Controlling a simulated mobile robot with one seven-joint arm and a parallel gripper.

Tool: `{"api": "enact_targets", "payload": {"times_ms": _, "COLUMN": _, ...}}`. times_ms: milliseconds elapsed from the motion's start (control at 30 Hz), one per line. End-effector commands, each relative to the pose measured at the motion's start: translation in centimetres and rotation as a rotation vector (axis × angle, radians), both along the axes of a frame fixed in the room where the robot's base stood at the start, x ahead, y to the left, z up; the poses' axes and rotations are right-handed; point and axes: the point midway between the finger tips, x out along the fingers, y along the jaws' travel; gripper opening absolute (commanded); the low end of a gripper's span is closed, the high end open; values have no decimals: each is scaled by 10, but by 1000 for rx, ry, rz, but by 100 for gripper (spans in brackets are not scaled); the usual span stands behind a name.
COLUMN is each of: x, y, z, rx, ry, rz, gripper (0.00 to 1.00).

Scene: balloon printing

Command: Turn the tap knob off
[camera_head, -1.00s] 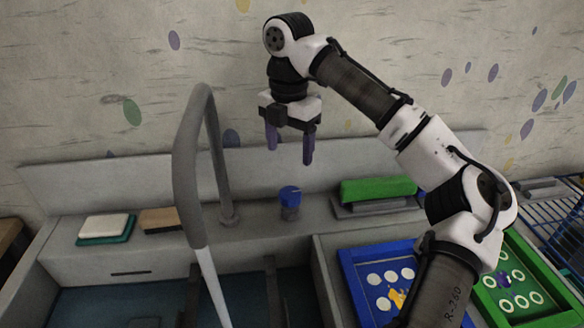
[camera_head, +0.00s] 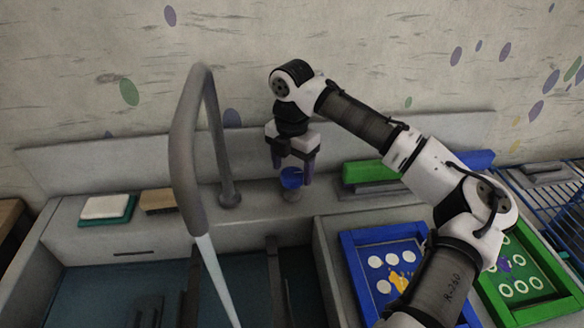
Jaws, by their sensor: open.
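The tap knob (camera_head: 291,178) has a blue top on a grey base and stands on the sink's back ledge, right of the tap. The grey curved tap spout (camera_head: 183,150) arches over the basin, and a pale stream of water (camera_head: 216,280) runs from its end. My gripper (camera_head: 292,176) points down at the knob, its fingers open on the left and right of the blue top. I cannot tell whether the fingers touch it.
A sponge on a green base (camera_head: 107,208) and a tan block (camera_head: 158,200) lie on the ledge at left. A green block (camera_head: 368,172) is right of the knob. Blue (camera_head: 352,262) and green (camera_head: 545,262) trays are at front right. The wall is close behind.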

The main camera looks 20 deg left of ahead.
Motion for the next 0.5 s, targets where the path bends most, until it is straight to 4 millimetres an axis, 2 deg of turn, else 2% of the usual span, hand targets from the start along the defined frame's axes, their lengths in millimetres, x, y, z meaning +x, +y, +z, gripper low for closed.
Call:
{"api": "enact_targets", "payload": {"times_ms": 133, "x": 0, "y": 0, "z": -10, "rx": 0, "ry": 0, "rz": 1, "gripper": 69}}
{"api": "enact_targets", "payload": {"times_ms": 433, "x": 0, "y": 0, "z": -12, "rx": 0, "ry": 0, "rz": 1, "gripper": 69}}
{"api": "enact_targets", "payload": {"times_ms": 500, "x": 0, "y": 0, "z": -12, "rx": 0, "ry": 0, "rz": 1, "gripper": 60}}
